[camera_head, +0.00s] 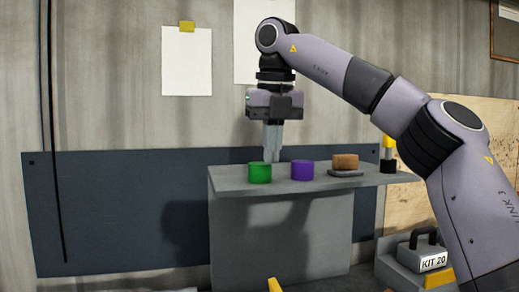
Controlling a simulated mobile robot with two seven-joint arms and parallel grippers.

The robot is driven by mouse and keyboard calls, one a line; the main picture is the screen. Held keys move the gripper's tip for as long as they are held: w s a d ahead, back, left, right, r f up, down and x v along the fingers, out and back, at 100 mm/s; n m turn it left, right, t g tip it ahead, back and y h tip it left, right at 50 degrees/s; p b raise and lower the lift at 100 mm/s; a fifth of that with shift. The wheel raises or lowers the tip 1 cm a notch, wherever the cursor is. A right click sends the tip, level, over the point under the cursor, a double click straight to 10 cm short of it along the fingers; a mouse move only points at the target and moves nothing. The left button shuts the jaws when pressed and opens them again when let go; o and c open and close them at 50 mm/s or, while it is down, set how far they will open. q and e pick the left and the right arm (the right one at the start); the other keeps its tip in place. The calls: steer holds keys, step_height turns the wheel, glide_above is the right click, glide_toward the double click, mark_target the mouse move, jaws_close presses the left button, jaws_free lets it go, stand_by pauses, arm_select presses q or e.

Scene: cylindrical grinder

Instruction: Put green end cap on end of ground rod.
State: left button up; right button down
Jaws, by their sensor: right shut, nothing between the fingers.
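The green end cap (260,173) stands upright on the grey table (232,185), near its left end. My right gripper (272,158) points straight down just above and behind the green cap, its fingers shut with nothing between them. The fingertips overlap the cap's top right edge in the picture; I cannot tell whether they touch it. A ground rod cannot be made out for sure in this view. My left gripper is not in view.
A purple cap (302,170) stands right of the green one. An orange-brown block (345,162) rests on a grey base further right, then a yellow-and-black object (388,155). A case marked KIT 20 (420,256) sits at the lower right.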

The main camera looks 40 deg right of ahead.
mark_target(260, 163)
steer(key=w+d+p, duration=0.1)
steer(key=w, duration=0.1)
steer(key=w+d+p, duration=0.1)
steer(key=w+p, duration=0.1)
steer(key=w+d+p, duration=0.2)
steer(key=w, duration=0.1)
steer(key=shift+w+r, duration=0.1)
steer(key=shift+r, duration=0.1)
steer(key=shift+f+b, duration=0.3)
steer(key=shift+f, duration=0.15)
steer(key=shift+s+a+f+b, duration=0.2)
steer(key=shift+f+b, duration=0.15)
steer(key=shift+f, duration=0.25)
